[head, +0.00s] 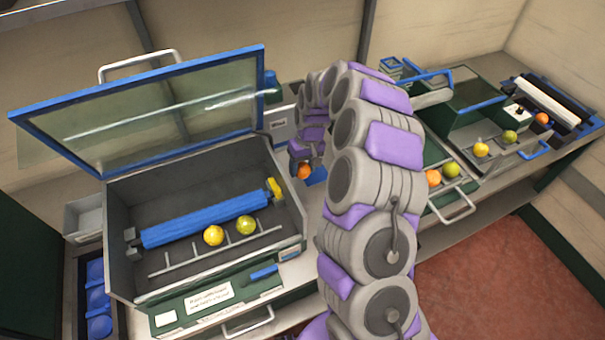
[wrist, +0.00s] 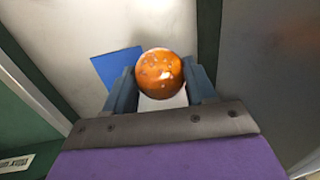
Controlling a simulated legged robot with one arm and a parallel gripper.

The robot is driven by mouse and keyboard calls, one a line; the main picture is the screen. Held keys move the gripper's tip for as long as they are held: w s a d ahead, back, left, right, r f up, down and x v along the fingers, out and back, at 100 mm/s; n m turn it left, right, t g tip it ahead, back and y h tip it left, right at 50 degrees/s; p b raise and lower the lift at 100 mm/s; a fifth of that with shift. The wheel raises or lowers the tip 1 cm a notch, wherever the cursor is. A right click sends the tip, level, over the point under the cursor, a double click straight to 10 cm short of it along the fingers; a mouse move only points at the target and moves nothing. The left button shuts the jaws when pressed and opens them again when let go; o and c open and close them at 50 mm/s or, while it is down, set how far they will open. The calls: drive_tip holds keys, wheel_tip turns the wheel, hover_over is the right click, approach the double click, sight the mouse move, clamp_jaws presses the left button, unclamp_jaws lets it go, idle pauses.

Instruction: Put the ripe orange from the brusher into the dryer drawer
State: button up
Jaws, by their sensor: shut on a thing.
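My gripper (wrist: 160,85) is shut on an orange (wrist: 160,73); the fruit shows between the two fingers in the wrist view. In the head view the held orange (head: 304,172) is left of my arm, just right of the open machine with a blue roller. It is above a pale surface with a blue patch (wrist: 115,68). I cannot tell for sure which unit is the brusher or the dryer.
Right of my arm, another orange (head: 433,177) and a green fruit (head: 451,170) lie by a green unit (head: 472,105). Farther right are a yellow fruit (head: 481,150), a green one (head: 509,137) and an orange (head: 541,118) by a white roller. My arm hides the bench's middle.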

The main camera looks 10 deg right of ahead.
sight(304, 171)
wheel_tip(304, 171, up, 11)
drive_tip(key=shift+f+p, duration=0.2)
drive_tip(key=shift+p, duration=0.75)
drive_tip(key=s+m, duration=0.2)
drive_tip(key=s, duration=0.3)
drive_tip(key=shift+f, duration=0.1)
